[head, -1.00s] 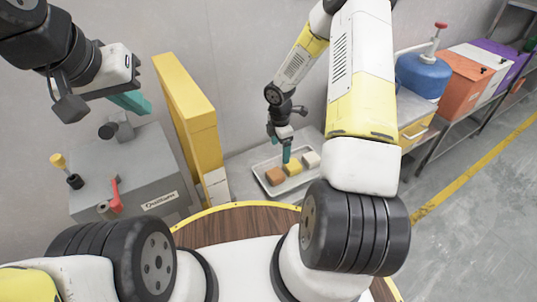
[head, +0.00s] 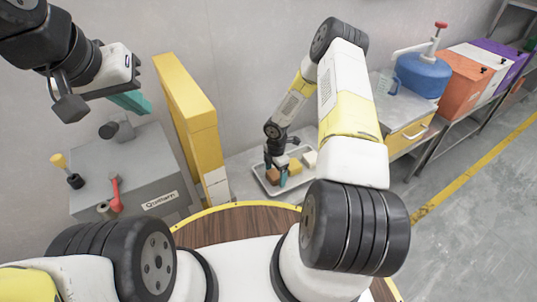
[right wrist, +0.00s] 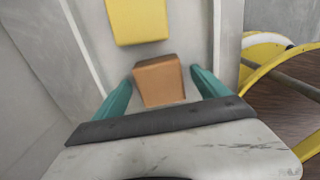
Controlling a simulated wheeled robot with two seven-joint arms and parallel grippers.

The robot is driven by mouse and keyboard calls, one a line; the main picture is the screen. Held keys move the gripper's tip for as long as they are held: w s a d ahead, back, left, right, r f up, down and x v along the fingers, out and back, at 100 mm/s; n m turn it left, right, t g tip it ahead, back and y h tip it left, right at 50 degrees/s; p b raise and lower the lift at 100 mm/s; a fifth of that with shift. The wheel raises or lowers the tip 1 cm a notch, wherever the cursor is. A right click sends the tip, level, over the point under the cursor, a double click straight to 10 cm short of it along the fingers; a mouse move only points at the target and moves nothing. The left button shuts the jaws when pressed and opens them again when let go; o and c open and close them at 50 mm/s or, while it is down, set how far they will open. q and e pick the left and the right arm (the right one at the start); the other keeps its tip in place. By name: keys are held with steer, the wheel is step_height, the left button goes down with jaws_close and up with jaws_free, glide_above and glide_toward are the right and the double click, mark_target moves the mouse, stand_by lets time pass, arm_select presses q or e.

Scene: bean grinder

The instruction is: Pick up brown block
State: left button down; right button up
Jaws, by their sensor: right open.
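The brown block (head: 272,176) lies at the left end of a metal tray (head: 262,186) in the head view, partly hidden by my right gripper. In the right wrist view the brown block (right wrist: 159,80) sits between the two teal fingers of my right gripper (right wrist: 161,90), with a gap on each side. My right gripper (head: 276,174) is open and low over the tray. A yellow block (head: 294,167) and a white block (head: 310,159) lie beside the brown one. My left gripper (head: 132,98) is raised at the left, above the grey machine, apart from the tray.
A grey grinder machine (head: 130,170) and a tall yellow panel (head: 185,110) stand left of the tray. A blue container (head: 423,75), an orange box (head: 462,75) and other boxes line the counter at the right. The tray's raised rim is close to the right gripper.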

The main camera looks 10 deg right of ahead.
steer(key=shift+c, duration=0.5)
steer(key=c, duration=1.5)
steer(key=shift+c, duration=0.2)
steer(key=shift+r, duration=0.15)
